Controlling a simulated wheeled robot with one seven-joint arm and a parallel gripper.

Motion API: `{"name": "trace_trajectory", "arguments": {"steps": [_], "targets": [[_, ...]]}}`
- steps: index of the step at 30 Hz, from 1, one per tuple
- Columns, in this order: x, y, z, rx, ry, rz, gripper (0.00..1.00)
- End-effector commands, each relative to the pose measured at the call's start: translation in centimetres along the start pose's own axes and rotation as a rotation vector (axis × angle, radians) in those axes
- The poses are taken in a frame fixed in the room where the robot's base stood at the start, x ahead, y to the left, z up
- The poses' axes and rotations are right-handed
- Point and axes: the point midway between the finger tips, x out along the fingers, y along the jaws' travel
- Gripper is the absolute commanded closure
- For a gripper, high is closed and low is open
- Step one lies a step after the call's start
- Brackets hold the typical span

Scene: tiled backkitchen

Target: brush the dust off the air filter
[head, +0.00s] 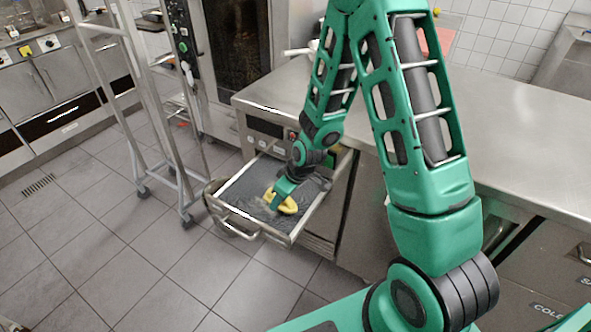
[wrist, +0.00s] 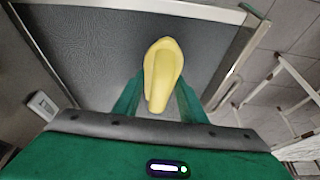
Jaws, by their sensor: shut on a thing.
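The air filter is a dark grey mesh panel (head: 243,187) lying in a pulled-out metal drawer (head: 222,215) under the counter. The mesh fills the upper part of the wrist view (wrist: 95,50). My gripper (head: 277,198) is over the filter, shut on a yellow brush (head: 289,207). In the wrist view the brush (wrist: 163,70) stands between my two green fingers (wrist: 158,100). Its bristles are hidden, so I cannot tell whether they touch the mesh. Paler, dusty-looking patches show on the mesh near my gripper, but they are hard to make out.
A steel counter (head: 500,140) runs above the drawer and to the right. A wheeled metal rack (head: 160,120) stands left of it, with an oven (head: 235,50) behind. The tiled floor (head: 130,250) in front is clear.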

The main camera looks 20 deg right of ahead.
Motion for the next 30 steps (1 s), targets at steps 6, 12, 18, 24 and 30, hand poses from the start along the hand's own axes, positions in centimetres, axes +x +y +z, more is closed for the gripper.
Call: {"name": "trace_trajectory", "arguments": {"steps": [6,12,18,24,30], "targets": [[-3.1,-0.2,-1.4,-0.007,0.005,0.001,0.98],[-4.6,-0.5,-2.1,-0.008,0.002,-0.002,0.98],[-6.2,-0.6,-2.9,-0.009,0.003,-0.002,0.98],[-7.6,-0.6,-3.5,-0.010,0.001,-0.003,0.98],[-7.9,-0.7,-3.6,-0.010,0.000,-0.004,0.98]]}}
